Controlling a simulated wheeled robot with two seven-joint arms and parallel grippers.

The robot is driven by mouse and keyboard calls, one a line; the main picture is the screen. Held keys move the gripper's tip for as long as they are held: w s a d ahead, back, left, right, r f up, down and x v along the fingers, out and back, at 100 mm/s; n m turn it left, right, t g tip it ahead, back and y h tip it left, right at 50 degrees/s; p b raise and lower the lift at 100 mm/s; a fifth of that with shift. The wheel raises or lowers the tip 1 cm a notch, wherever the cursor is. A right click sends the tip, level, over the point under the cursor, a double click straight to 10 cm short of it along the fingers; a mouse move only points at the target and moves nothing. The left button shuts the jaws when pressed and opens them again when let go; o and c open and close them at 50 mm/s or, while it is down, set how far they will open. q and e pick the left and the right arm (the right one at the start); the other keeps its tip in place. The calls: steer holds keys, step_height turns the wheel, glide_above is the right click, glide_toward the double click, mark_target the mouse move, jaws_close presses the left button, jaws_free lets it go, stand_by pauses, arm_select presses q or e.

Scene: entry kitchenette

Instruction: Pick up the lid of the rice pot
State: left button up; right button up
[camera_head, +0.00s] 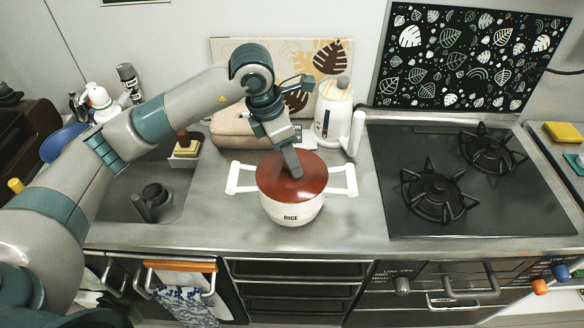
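The rice pot (288,213) is white with two white side handles and the word RICE on its front. It stands on the metal counter left of the stove. Its red-brown lid (275,184) sits on top of the pot. My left gripper (296,172) comes down from above over the middle of the lid, its fingers pointing down at the lid's centre. The lid's knob is hidden behind the fingers. I cannot tell whether the fingers are closed on it. My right gripper is not in view.
The gas stove (400,160) is to the right. A sink (160,185) lies to the left under my arm. The counter front (340,222) right of the pot is clear.

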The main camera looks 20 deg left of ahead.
arm_select(q)
steer(key=shift+w+d+f, duration=0.1)
steer(key=shift+f, duration=0.45)
jaws_close()
